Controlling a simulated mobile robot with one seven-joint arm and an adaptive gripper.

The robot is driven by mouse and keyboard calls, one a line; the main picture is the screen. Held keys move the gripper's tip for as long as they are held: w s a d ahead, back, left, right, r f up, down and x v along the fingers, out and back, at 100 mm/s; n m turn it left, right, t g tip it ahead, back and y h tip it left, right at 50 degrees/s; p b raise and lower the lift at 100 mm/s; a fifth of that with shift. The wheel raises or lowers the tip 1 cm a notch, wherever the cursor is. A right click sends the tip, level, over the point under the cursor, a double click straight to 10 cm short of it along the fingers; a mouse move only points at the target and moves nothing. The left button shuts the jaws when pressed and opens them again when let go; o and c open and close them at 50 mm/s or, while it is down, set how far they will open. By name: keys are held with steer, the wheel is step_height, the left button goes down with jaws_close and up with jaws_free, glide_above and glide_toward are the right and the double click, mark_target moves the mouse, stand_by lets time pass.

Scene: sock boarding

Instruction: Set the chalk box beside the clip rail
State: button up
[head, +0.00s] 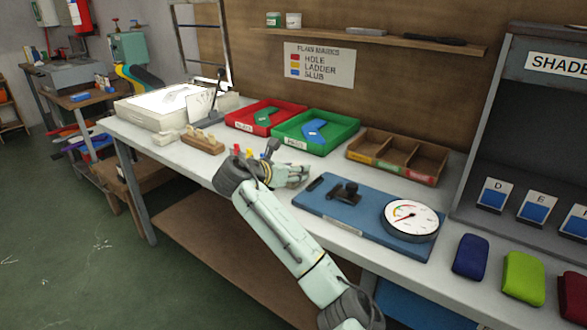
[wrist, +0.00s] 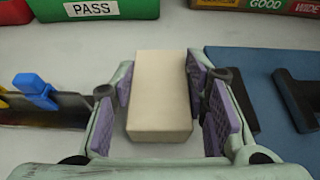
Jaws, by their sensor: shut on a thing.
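The chalk box is the plain cream block (wrist: 160,95) in the middle of the wrist view. My gripper (wrist: 160,78) is shut on it, with a purple pad on each side. In the head view my gripper (head: 291,176) is low over the white bench, and I cannot make out the box clearly there. The clip rail (wrist: 60,108) is a dark strip with a blue clip, left of the box and apart from it. In the head view its coloured clips (head: 237,150) show behind my wrist, which partly hides the rail. Whether the box touches the bench is unclear.
A green PASS tray (head: 345,138) and a red tray (head: 243,126) stand behind. A blue board (head: 330,208) with a dial gauge (head: 410,219) lies right of my gripper. A wooden sectioned tray (head: 362,160) is at the back. Narrow bare bench surrounds the box.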

steer(key=shift+f, duration=0.1)
steer(key=o, duration=1.3)
steer(key=shift+o, duration=0.2)
steer(key=v, duration=1)
steer(key=shift+s+a, duration=0.25)
steer(key=shift+a, duration=0.15)
steer(key=shift+s+a+r, duration=0.2)
steer(key=shift+s+r, duration=0.05)
steer(key=shift+s, duration=0.35)
